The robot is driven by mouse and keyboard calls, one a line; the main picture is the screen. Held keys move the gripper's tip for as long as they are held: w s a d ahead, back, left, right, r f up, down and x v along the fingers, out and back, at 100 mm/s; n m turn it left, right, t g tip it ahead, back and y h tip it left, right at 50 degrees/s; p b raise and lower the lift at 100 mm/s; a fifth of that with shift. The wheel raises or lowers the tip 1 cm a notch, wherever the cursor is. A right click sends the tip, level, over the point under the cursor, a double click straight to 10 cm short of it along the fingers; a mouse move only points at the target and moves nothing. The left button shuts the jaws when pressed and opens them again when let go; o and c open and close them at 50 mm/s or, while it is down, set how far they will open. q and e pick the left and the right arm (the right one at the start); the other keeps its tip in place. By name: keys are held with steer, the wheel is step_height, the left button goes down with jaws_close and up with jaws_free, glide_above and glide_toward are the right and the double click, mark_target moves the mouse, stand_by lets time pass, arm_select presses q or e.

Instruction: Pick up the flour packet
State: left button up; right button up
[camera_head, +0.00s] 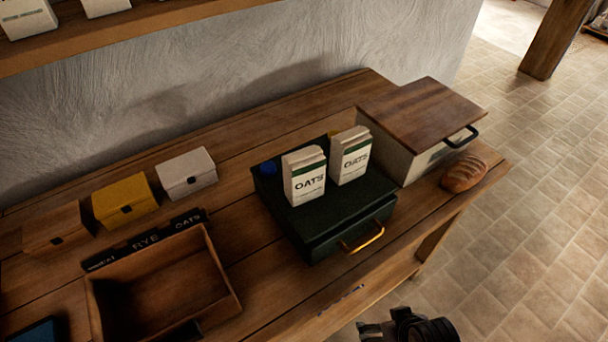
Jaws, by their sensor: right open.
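Two white packets with a green band, both marked OATS, stand upright on a dark green box (330,222): a left packet (304,177) and a right packet (350,155). I see no packet whose label reads flour. Pale packets on the upper shelf, a left one (27,18) and a right one (104,6), are cut off by the top edge, and their labels cannot be read. My right gripper (374,329) is open at the bottom edge, in front of the bench and apart from the packets. My left gripper is not in view.
The wooden bench (262,300) also holds an open wooden tray (95,300), small brown, yellow (124,200) and white (187,174) boxes, a bread loaf (464,174) and a lidded bin (420,112). The green box has a brass handle (363,239). Tiled floor lies right.

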steer(key=w+a+r+n+t+y, duration=0.1)
steer(key=w+a+r+t+y, duration=0.15)
steer(key=r, duration=0.35)
steer(key=w+a+r+n+t+y, duration=0.1)
steer(key=w+a+r+t, duration=0.1)
steer(key=a+r, duration=0.35)
steer(key=w+a+r+n+t+y, duration=0.1)
steer(key=w+a+r+t+y, duration=0.15)
steer(key=r, duration=0.45)
steer(key=t+y, duration=0.1)
steer(key=t, duration=0.4)
glide_toward(310, 176)
steer(key=p+x, duration=0.3)
steer(key=x, duration=0.4)
steer(key=shift+w+a+p, duration=0.1)
steer(key=shift+a+p, duration=0.05)
steer(key=shift+p, duration=0.15)
steer(key=p+x, duration=0.1)
steer(key=x, duration=0.3)
steer(key=shift+w+r+p, duration=0.1)
steer(key=shift+w+p, duration=0.3)
steer(key=shift+w+a, duration=0.25)
steer(key=shift+w, duration=0.05)
steer(key=shift+s, duration=0.1)
steer(key=shift+c, duration=0.2)
